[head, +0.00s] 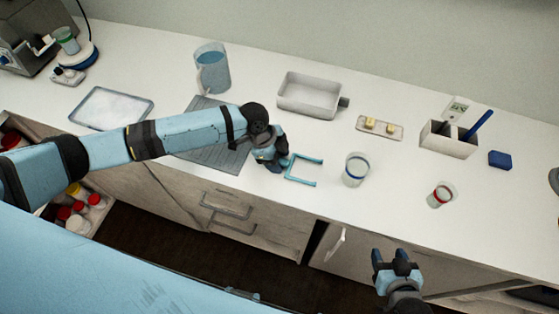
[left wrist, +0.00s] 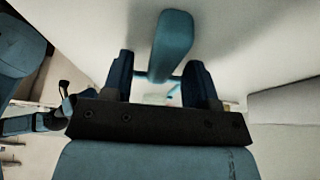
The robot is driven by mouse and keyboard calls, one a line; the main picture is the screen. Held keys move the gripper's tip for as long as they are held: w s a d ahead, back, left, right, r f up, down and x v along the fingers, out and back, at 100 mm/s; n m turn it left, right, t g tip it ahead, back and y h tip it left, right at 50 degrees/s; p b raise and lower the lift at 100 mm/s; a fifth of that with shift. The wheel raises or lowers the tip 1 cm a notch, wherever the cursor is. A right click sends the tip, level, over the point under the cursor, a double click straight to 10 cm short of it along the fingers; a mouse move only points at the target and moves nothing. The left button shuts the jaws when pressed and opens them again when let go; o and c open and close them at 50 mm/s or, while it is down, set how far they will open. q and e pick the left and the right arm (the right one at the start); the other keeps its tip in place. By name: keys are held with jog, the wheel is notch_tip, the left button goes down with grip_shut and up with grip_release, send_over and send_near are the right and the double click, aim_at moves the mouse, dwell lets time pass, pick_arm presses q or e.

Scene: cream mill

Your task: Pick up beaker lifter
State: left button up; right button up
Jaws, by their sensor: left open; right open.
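The beaker lifter (head: 304,182) is a light-blue U-shaped frame at the front of the white counter, its open side facing right. My left gripper (head: 271,164) is at its left end and hides part of it in the head view. In the left wrist view, the lifter's thick teal handle (left wrist: 173,45) stands between the two open fingers (left wrist: 161,82), with a gap visible on each side. My right gripper (head: 397,262) is open and empty in front of the counter's front edge, away from the lifter.
A blue-banded beaker (head: 355,170) stands just right of the lifter, and a red-banded one (head: 440,194) further right. A grey mat (head: 222,155) lies left, under my left arm. A white tray (head: 310,96) is behind. An open drawer with jars (head: 76,205) is at left.

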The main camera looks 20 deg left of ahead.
pick_arm(q)
jog(key=shift+c, duration=0.2)
grip_shut()
dwell(0.3)
